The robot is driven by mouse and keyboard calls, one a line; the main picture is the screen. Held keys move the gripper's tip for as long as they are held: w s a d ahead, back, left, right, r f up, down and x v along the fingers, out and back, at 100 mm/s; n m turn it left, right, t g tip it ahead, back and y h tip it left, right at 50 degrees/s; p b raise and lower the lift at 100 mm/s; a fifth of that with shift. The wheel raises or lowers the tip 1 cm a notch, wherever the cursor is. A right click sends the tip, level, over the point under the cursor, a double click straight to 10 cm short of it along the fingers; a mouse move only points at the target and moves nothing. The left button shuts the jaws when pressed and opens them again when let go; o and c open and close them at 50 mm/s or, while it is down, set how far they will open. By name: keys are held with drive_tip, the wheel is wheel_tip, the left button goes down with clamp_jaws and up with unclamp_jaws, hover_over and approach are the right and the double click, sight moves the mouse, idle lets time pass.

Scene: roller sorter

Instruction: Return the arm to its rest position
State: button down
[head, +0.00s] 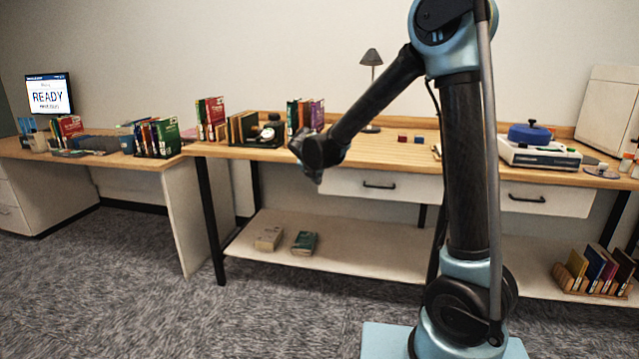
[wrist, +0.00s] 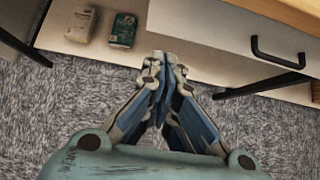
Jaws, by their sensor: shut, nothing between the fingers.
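My arm stands at the right of the middle in the head view, its forearm reaching down and to the left in front of the table. The wrist end hangs just before the table's front edge, and the gripper fingers there are hard to make out. In the wrist view my gripper (wrist: 160,62) points over the carpet toward the low shelf, its fingertips together and nothing between them.
The wooden table (head: 240,152) has a drawer (head: 345,184) close behind my wrist. A blue-topped device (head: 530,133) stands at right. The carpet in front is clear.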

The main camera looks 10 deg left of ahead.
drive_tip(key=s+d+r+m+g, duration=0.1)
drive_tip(key=s+d+m, duration=0.4)
drive_tip(key=d, duration=0.5)
drive_tip(key=s+d+r+m+g+h, duration=0.1)
drive_tip(key=s+d+m, duration=0.2)
drive_tip(key=d+m, duration=0.5)
drive_tip(key=s+d+r+m+g, duration=0.15)
drive_tip(key=s+d+m, duration=0.3)
drive_tip(key=d, duration=0.65)
drive_tip(key=s+d+f+m+g, duration=0.1)
drive_tip(key=s+d+f+m, duration=0.2)
drive_tip(key=s+m, duration=0.3)
drive_tip(key=s+d+f+m+g+y, duration=0.1)
drive_tip(key=s+d+f+m, duration=0.2)
drive_tip(key=s+m, duration=0.3)
drive_tip(key=s+d+f+m+g, duration=0.1)
drive_tip(key=s+d+f+m, duration=0.3)
drive_tip(key=s, duration=0.7)
drive_tip(key=shift+s+d+m, duration=0.35)
drive_tip(key=shift+d+m, duration=0.5)
drive_tip(key=shift+m, duration=0.1)
